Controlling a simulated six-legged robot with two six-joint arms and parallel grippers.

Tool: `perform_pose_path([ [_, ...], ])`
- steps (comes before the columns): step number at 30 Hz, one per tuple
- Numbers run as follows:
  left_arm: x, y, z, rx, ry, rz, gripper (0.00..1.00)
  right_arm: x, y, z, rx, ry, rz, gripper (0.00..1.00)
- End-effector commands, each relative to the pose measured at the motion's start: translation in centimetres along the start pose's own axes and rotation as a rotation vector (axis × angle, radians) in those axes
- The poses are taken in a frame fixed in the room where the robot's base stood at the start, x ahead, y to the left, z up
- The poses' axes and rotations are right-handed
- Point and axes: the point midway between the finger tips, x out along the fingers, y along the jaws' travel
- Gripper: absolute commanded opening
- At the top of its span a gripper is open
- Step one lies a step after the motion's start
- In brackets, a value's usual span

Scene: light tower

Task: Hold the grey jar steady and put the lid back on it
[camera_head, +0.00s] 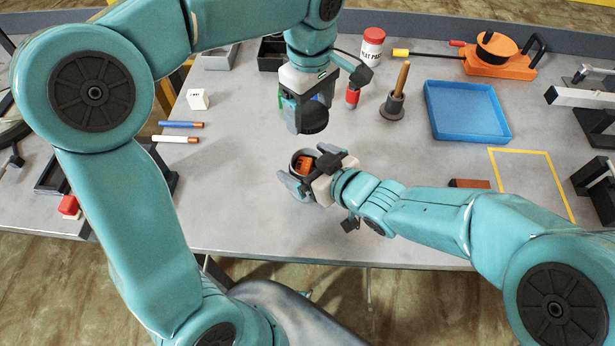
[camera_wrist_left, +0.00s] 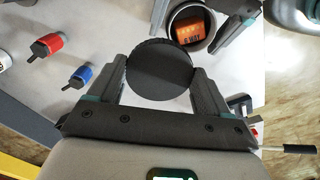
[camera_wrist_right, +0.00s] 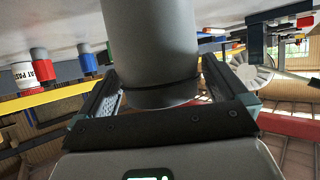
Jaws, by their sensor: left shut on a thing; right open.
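The dark round lid (camera_head: 314,121) is held flat between the fingers of my left gripper (camera_head: 308,100), which is shut on it. The lid also shows in the left wrist view (camera_wrist_left: 159,70). The grey jar (camera_wrist_right: 150,45) stands on the table, uncovered, with an orange thing (camera_head: 304,163) inside. In the left wrist view the jar's rim (camera_wrist_left: 170,22) lies just beyond the lid, to its upper right. My right gripper (camera_head: 305,176) is open, with its fingers on either side of the jar. The right wrist view shows the jar between those fingers.
Two markers (camera_head: 181,125) lie left.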

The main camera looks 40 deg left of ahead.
Motion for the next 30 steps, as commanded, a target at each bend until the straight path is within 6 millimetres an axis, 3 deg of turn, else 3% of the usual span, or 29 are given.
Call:
perform_pose_path([
  [11, 0.0, 0.0, 0.0, 0.000, 0.000, 0.000, 0.51, 0.2, 0.0, 0.0, 0.001, 0.000, 0.001, 1.00],
  [18, 0.0, 0.0, 0.0, 0.000, 0.000, 0.000, 0.51, 0.2, 0.0, 0.0, 0.001, 0.000, 0.001, 0.23],
  [30, -1.1, 0.0, 0.0, 0.000, 0.000, 0.000, 0.51, -0.3, 0.1, -1.2, 0.000, 0.004, 0.001, 0.23],
])
